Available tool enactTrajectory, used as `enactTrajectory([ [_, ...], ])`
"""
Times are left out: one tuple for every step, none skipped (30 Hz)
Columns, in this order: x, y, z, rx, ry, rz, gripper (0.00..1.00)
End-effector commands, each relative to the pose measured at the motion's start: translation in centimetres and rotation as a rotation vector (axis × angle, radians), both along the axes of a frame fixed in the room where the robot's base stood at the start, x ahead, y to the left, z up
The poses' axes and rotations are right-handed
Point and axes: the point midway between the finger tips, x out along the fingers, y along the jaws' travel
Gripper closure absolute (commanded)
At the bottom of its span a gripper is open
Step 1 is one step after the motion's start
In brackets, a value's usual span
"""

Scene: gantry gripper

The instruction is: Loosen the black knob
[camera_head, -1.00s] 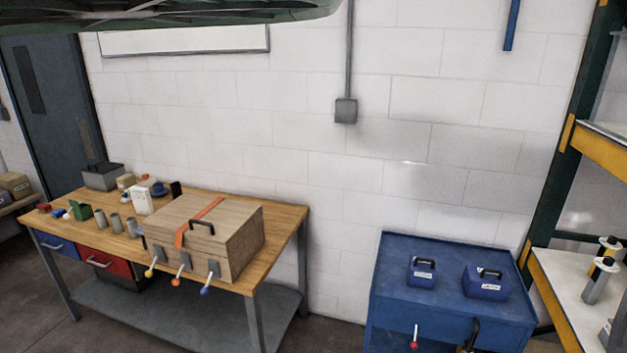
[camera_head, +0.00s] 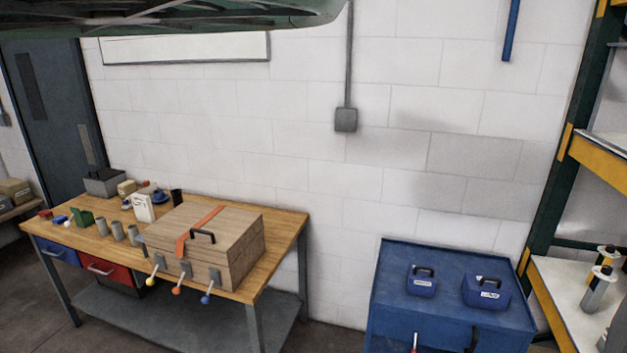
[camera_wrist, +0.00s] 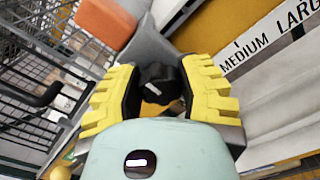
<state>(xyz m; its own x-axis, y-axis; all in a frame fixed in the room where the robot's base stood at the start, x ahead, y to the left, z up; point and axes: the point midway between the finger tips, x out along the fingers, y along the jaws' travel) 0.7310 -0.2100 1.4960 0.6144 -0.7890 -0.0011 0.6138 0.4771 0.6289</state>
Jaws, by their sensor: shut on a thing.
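The black knob (camera_wrist: 152,90) shows in the middle of the wrist view, with a short white mark on it. My gripper (camera_wrist: 158,92) has yellow ribbed fingers, one on each side of the knob, and is shut on it. The fingers hide parts of the knob's sides. A grey post (camera_wrist: 146,42) runs up behind the knob. In the head view, two black-topped knobs on grey and yellow posts stand on the right shelf, a far one (camera_head: 607,250) and a near one (camera_head: 604,272). I cannot tell which one I hold. My gripper is not visible there.
In the wrist view, a wire basket (camera_wrist: 40,75) lies left of my gripper, an orange block (camera_wrist: 105,22) above left, and a "MEDIUM LARGE" label (camera_wrist: 268,42) to the right. The head view shows a wooden bench (camera_head: 285,232) and a blue cabinet (camera_head: 395,270).

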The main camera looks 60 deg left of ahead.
Motion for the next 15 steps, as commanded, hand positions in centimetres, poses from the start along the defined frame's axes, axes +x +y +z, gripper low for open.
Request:
enactTrajectory([
  [0.0,0.04,0.0,-0.013,0.02,-0.001,0.98],
  [0.0,0.04,0.01,-0.021,0.029,0.0,0.98],
  [0.0,0.03,0.0,-0.03,0.041,0.0,0.98],
  [0.01,0.03,0.01,-0.036,0.048,0.0,0.98],
  [0.01,0.03,0.02,-0.041,0.054,-0.001,0.98],
  [0.01,0.03,0.01,-0.047,0.062,-0.001,0.98],
  [0.02,0.04,0.02,-0.052,0.066,0.0,0.98],
  [0.02,0.04,0.01,-0.055,0.071,0.0,0.98],
  [0.02,0.05,0.0,-0.059,0.076,0.0,0.98],
  [0.02,0.05,0.0,-0.061,0.079,0.0,0.98],
  [0.02,0.05,0.0,-0.063,0.08,0.0,0.98],
  [0.03,0.06,-0.01,-0.065,0.083,0.0,0.99],
  [0.03,0.06,-0.01,-0.065,0.084,0.0,0.99],
  [0.03,0.05,-0.01,-0.066,0.084,0.0,0.99],
  [0.03,0.05,-0.01,-0.066,0.085,0.0,0.99],
])
